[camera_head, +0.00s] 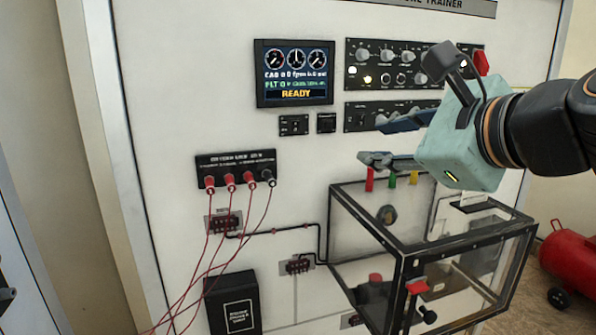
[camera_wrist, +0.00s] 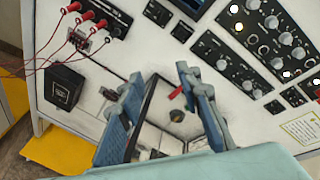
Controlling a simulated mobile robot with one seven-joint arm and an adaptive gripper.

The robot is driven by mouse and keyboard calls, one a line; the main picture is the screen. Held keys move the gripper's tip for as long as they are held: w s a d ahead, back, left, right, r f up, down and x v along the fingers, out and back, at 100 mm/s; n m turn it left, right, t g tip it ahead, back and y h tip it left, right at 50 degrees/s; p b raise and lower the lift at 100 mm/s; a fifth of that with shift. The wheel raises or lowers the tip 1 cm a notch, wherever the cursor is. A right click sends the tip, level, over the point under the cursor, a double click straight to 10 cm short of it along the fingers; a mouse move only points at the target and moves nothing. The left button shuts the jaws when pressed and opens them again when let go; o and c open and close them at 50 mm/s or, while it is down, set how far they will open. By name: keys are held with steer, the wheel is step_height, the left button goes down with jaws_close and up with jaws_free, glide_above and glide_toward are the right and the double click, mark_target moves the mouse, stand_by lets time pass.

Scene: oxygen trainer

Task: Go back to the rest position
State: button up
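My gripper (camera_head: 390,142) is in front of the white trainer panel (camera_head: 180,110), above the clear box with dark edges. Its two blue-grey fingers are spread apart with nothing between them in the head view. In the wrist view my gripper (camera_wrist: 165,112) also shows its fingers wide apart, with the box (camera_wrist: 150,135) beyond and between them. The gripper appears apart from the panel and box, though the exact gap is hard to tell. Part of the upper right control panel is hidden behind my gripper and arm.
A screen (camera_head: 294,73) reads READY. Red leads (camera_head: 205,240) hang from a jack block (camera_head: 236,168) at left. The clear box (camera_head: 440,245) juts out below my gripper, with a red knob (camera_head: 418,287) on its front.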

steer(key=s+f+n+g+h, duration=0.2)
steer(key=s+f+n+g, duration=0.2)
steer(key=f+n, duration=0.7)
steer(key=s+d+f+n+g+h, duration=0.1)
steer(key=s+f+n+g+h, duration=0.2)
steer(key=s+f+n, duration=0.5)
step_height(320, 180, down, 9)
steer(key=n+g, duration=0.1)
steer(key=n, duration=0.2)
steer(key=shift+d+r, duration=0.15)
steer(key=shift+d, duration=0.1)
